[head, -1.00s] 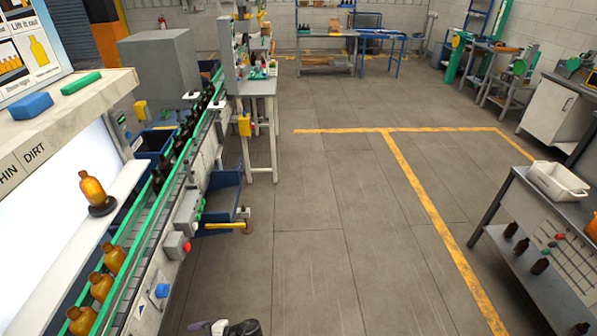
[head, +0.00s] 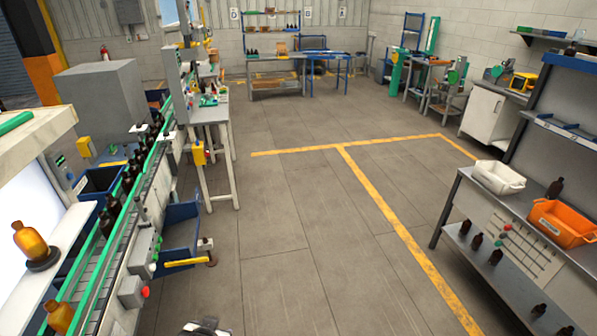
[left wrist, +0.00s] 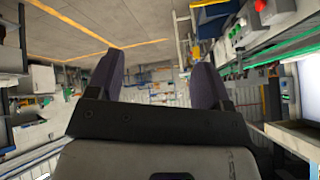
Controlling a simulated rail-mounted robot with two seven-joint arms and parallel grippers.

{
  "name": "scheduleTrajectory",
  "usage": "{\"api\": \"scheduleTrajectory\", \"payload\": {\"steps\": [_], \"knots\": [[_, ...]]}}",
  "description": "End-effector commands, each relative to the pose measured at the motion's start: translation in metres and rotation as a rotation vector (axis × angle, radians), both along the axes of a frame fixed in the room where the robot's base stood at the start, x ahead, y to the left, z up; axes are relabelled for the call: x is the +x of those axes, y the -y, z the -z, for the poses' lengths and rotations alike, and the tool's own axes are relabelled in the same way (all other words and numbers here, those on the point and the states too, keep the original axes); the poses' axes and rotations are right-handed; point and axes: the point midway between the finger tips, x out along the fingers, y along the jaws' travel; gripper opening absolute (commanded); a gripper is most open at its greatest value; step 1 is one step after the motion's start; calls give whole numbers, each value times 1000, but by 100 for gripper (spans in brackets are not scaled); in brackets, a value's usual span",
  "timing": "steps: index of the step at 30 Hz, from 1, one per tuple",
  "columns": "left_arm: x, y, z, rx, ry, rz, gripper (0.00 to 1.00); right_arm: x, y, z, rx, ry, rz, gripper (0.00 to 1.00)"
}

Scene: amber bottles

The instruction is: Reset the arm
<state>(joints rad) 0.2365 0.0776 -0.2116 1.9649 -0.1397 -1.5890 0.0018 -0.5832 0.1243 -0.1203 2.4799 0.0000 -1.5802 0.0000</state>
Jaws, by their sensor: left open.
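My left gripper (left wrist: 155,68) shows in the left wrist view with its two dark fingers wide apart and nothing between them. That view is upside down. In the head view only a small piece of what seems my left arm or gripper shows at the bottom edge. An amber bottle (head: 30,241) stands on a dark round stand on a white ledge at the left. Another amber bottle (head: 60,317) is on the conveyor (head: 117,240), partly cut off by the frame. My right gripper is not in view.
Dark bottles (head: 128,183) line the conveyor farther back. At the right, a grey bench (head: 470,185) holds a white bin (head: 499,178) and an orange crate (head: 562,223), with dark bottles on its lower shelf. Open floor (head: 285,240) with yellow lines lies between.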

Motion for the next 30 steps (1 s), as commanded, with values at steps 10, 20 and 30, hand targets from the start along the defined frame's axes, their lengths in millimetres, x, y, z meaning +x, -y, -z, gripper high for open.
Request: {"api": "scheduleTrajectory", "payload": {"steps": [10,20,30], "knots": [[-164,-2,-7,-169,41,61,73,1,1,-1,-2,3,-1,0],[-264,-12,64,-158,-221,28,73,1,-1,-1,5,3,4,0],[-303,-12,41,-159,-321,21,73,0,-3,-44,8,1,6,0]]}}
